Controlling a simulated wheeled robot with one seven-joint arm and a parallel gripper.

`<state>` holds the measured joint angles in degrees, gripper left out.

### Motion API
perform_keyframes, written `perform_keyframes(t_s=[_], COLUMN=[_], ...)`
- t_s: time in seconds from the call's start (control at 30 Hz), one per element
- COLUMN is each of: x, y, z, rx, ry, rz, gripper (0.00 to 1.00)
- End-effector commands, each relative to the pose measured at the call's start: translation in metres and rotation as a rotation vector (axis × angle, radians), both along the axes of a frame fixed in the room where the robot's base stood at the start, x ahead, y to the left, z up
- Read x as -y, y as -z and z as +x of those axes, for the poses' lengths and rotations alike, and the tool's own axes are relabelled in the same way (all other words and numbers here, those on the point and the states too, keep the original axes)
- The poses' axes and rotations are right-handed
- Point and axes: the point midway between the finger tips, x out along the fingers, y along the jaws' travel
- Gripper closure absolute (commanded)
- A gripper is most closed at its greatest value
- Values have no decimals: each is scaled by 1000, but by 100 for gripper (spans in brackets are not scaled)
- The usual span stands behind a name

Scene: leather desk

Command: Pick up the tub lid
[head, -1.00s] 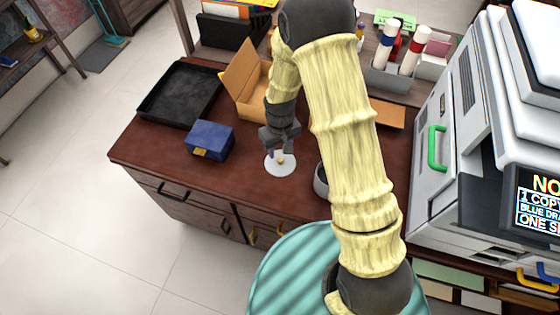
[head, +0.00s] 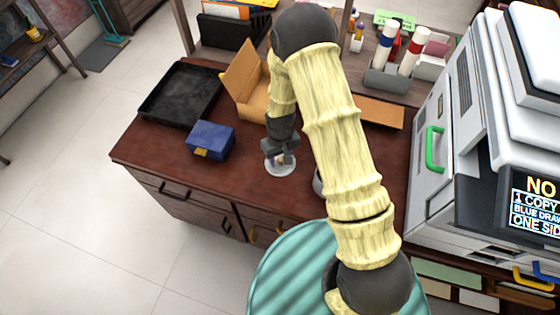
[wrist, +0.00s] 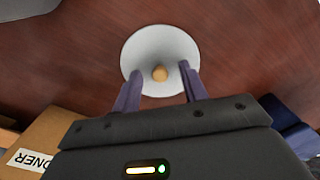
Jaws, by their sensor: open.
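The tub lid (head: 281,171) is a pale round disc with a small tan knob, lying on the dark red-brown desk. In the wrist view the lid (wrist: 150,52) shows whole, with its knob (wrist: 160,74) near the middle. My gripper (head: 281,158) is directly over the lid in the head view and hides part of it. In the wrist view my gripper (wrist: 158,90) has its two purple fingers apart, either side of the knob's line and over the lid's near edge.
A dark tub (head: 318,182) stands right of the lid, mostly behind my arm. A blue box (head: 211,139) is to the left, a black tray (head: 181,93) behind it. An open cardboard box (head: 246,85) stands behind my gripper. Bare desk (head: 240,190) lies in front.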

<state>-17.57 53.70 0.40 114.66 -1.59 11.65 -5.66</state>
Motion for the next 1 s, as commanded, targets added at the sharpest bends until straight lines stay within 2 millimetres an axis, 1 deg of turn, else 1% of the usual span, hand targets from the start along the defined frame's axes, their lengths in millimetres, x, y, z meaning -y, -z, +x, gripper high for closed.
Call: perform_keyframes(t_s=[0.33,0.37,0.4,0.57,0.6,0.87,1.0], x=[0,0,0,0,0,0,-1], y=[0,0,0,0,0,-1,-7], z=[0,0,0,0,0,0,1], rx=[0,0,0,0,0,1,3], ry=[0,0,0,0,0,0,0], rz=[0,0,0,0,0,0,1], gripper=[57,59,67,98,100,100,100])
